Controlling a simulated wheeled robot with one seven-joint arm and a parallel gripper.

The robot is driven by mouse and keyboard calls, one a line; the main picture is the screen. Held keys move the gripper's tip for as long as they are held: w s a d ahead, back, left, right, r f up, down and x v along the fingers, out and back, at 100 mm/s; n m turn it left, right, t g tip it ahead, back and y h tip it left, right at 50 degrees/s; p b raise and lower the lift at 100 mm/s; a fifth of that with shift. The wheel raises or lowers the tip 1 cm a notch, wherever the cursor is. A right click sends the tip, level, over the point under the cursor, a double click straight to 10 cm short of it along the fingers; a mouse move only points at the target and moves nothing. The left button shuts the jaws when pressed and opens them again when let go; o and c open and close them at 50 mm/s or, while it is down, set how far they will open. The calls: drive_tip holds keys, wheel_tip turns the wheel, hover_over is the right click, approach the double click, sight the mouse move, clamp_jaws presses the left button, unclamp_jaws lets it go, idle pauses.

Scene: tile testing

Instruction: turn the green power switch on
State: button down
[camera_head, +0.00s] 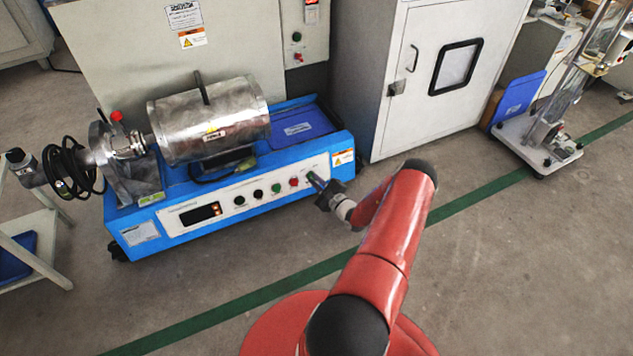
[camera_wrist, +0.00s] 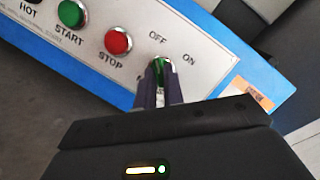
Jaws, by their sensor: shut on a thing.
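The green power switch (camera_wrist: 159,73) sits at the right end of the machine's white control panel, with OFF and ON printed above it. My gripper (camera_wrist: 160,88) has its two dark fingers closed around the switch, one on each side. The fingers hide part of the switch and the label below it. In the head view my gripper (camera_head: 321,184) reaches the right end of the panel from the front right. Which way the switch is turned is too small to tell for sure.
A red STOP button (camera_wrist: 118,41) and a green START button (camera_wrist: 71,13) are left of the switch. The blue machine (camera_head: 150,235) carries a metal drum (camera_head: 207,120). A grey cabinet (camera_head: 412,110) stands behind to the right. The floor in front is clear.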

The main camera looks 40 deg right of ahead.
drive_tip(key=shift+w+m, duration=0.1)
drive_tip(key=shift+m, duration=0.4)
drive_tip(key=m+h, duration=0.1)
drive_tip(key=m, duration=0.3)
drive_tip(key=shift+a+m+t+h, duration=0.15)
drive_tip(key=shift+m+t+h, duration=0.15)
drive_tip(key=shift+m+h, duration=0.1)
drive_tip(key=m+h, duration=0.2)
drive_tip(key=m, duration=0.3)
drive_tip(key=shift+w+a+r+m+p, duration=0.1)
drive_tip(key=shift+m+p, duration=0.2)
drive_tip(key=shift+w+a+r+m+g+h+p, duration=0.1)
drive_tip(key=shift+m+g+h+p, duration=0.35)
drive_tip(key=shift+m, duration=1.3)
drive_tip(key=shift+s+d+f+m+g+h+p, duration=0.1)
drive_tip(key=shift+m+g+h+p, duration=0.4)
drive_tip(key=shift+m, duration=1.3)
drive_tip(key=shift+w+a+r+m+g+h+p, duration=0.15)
drive_tip(key=shift+m+h+p, duration=0.6)
drive_tip(key=shift+m, duration=1)
